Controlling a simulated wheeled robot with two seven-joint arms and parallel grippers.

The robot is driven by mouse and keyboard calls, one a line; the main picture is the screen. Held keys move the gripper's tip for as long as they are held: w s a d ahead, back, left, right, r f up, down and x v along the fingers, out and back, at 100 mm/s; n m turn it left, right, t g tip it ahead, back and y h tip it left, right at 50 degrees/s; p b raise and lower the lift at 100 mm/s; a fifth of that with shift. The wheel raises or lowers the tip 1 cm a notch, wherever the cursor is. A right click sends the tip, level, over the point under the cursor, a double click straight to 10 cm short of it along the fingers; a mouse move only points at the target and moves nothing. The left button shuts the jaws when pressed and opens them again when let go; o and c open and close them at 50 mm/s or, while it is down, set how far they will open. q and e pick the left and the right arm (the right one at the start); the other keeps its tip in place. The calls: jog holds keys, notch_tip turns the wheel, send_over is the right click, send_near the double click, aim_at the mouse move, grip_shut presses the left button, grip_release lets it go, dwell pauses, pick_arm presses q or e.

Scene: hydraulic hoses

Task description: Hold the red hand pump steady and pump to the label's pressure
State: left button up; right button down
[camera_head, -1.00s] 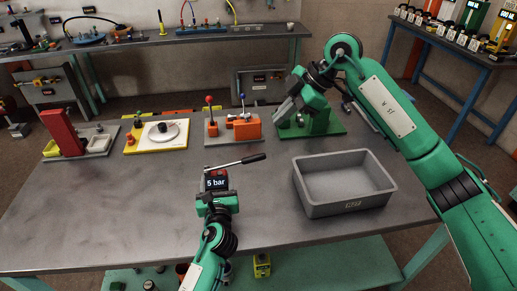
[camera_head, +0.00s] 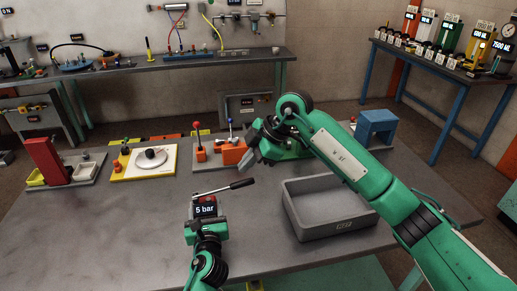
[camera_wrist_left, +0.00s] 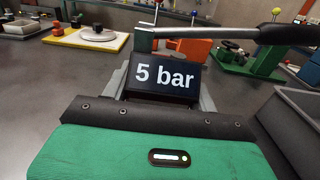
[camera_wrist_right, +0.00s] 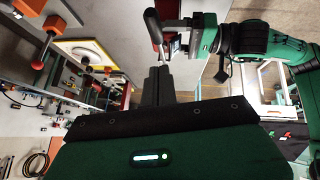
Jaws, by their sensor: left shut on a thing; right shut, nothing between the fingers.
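The hand pump (camera_head: 205,208) stands on the grey table with a dark label reading "5 bar" (camera_wrist_left: 163,78) and red showing around it. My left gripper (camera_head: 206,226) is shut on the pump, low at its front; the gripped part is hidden. The pump's lever with a black grip (camera_head: 241,184) slants up to the right and also shows in the left wrist view (camera_wrist_left: 285,33). My right gripper (camera_head: 259,148) is shut and empty, above and behind the lever's end. In the right wrist view the lever's grip (camera_wrist_right: 153,27) is beyond its closed fingertips, apart from them.
A grey bin (camera_head: 296,217) stands right of the pump. Along the table's back are a red block with trays (camera_head: 47,160), a yellow-edged board (camera_head: 148,162), an orange lever stand (camera_head: 233,153) and a blue arch (camera_head: 378,125). The table left of the pump is clear.

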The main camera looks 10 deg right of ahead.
jog(key=shift+w+d+f, duration=0.1)
jog(key=shift+w+f, duration=0.15)
jog(key=shift+f, duration=0.9)
jog(key=shift+w+d+f, duration=0.1)
jog(key=shift+w+f, duration=0.1)
jog(key=shift+f, duration=0.9)
notch_tip(320, 180, down, 6)
jog(key=d+y, duration=0.1)
jog(key=y, duration=0.3)
jog(key=shift+d+f+y, duration=0.25)
jog(key=shift+d+y, duration=0.05)
jog(key=shift+d, duration=0.1)
jog(key=shift+f, duration=0.1)
send_near(240, 182)
jog(key=d, duration=0.1)
jog(key=d+r, duration=0.1)
jog(key=d, duration=0.1)
jog(key=s+d, duration=0.1)
jog(key=shift+d+r, duration=0.15)
jog(key=shift+r, duration=0.15)
